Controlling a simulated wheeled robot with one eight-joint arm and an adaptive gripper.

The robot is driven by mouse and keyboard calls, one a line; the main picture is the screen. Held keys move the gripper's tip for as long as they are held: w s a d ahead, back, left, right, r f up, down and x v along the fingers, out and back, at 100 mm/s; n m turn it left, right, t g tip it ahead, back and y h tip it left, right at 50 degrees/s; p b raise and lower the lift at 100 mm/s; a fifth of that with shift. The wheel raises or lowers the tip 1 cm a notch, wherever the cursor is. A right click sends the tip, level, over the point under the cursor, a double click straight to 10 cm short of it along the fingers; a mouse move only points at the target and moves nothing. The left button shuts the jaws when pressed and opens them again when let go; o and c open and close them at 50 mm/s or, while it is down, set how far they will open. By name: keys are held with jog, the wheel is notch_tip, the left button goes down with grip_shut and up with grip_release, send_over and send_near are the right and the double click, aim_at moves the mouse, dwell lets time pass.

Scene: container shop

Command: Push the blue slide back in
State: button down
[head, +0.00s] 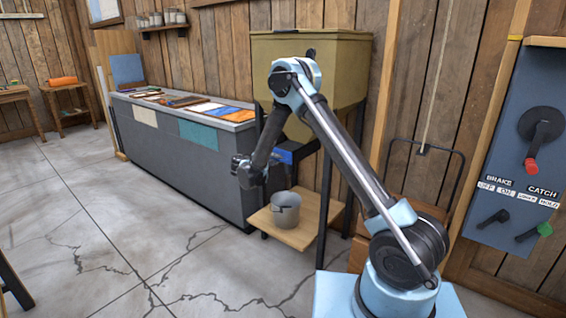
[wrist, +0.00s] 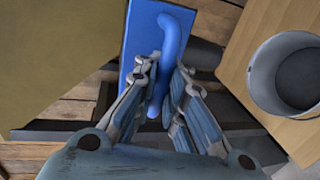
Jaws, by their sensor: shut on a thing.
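The blue slide (head: 284,155) shows under the olive hopper (head: 343,70) in the head view, partly hidden by my arm. In the wrist view the slide (wrist: 141,40) is a flat blue plate with a curved blue handle (wrist: 172,38). My gripper (wrist: 164,78) has its fingers on both sides of that handle and is shut on it. In the head view my gripper (head: 243,170) is in front of the hopper, at the slide's height. How far the slide sticks out is hard to tell.
A grey bucket (head: 284,212) stands on a wooden shelf (head: 325,212) below the slide; it shows at the right of the wrist view (wrist: 262,85). A long grey counter (head: 165,150) stands left of the hopper. A lever panel (head: 520,130) is at right.

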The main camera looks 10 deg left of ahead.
jog(key=c, duration=1.7)
grip_release()
jog(key=shift+w+d, duration=0.1)
jog(key=shift+d, duration=0.05)
jog(key=shift+o, duration=0.2)
jog(key=v, duration=1.2)
